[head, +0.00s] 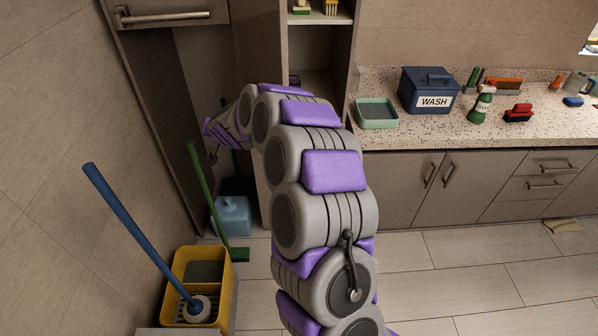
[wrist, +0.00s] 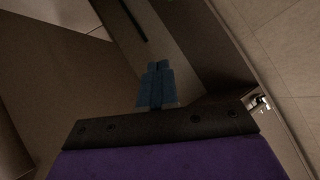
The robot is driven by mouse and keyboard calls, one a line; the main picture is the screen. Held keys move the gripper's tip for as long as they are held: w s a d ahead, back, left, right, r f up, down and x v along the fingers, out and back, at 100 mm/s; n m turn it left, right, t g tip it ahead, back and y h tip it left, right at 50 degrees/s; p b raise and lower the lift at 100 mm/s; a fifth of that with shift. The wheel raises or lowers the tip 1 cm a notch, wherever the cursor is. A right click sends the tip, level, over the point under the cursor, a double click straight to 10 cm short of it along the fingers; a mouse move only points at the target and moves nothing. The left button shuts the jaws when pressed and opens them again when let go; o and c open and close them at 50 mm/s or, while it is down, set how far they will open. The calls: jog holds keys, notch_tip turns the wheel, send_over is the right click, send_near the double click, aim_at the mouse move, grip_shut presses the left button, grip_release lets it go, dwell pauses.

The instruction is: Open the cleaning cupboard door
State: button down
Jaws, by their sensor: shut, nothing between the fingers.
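The tall cleaning cupboard stands at the left in the head view. Its upper front (head: 185,16) carries a horizontal metal handle (head: 165,17). Below, a dark tall panel (head: 155,105) runs down beside an open-looking recess (head: 205,75); I cannot tell whether this panel is the door or a side wall. My arm reaches into the front of this recess, and my gripper (head: 214,145) is small and dim there. In the wrist view, my gripper's blue fingers (wrist: 158,68) are together and empty, before brown panels. A bright metal piece (wrist: 260,102), perhaps a handle, shows at the right.
A yellow mop bucket (head: 180,262) with a blue-handled mop (head: 135,225) stands at the lower left. A green broom (head: 212,200) and blue container (head: 233,215) are near the recess. A counter (head: 420,128) lies right; the floor before it is mostly clear.

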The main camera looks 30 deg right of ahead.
jog(key=s+d+n+g+y, duration=0.3)
jog(key=s+d, duration=0.2)
jog(key=s, duration=0.4)
jog(key=s+d+n+g+y, duration=0.3)
jog(key=s+d+n+g, duration=0.15)
jog(key=s, duration=0.55)
jog(key=s+d+f+m+t+p, duration=0.1)
jog(key=d+f, duration=0.2)
jog(key=d, duration=0.6)
jog(key=s+d+f+m+t, duration=0.1)
jog(key=d+f, duration=0.2)
jog(key=d, duration=0.6)
jog(key=a+r+x, duration=0.1)
jog(key=a+x, duration=0.1)
jog(key=x, duration=1)
jog(key=shift+s+h, duration=0.3)
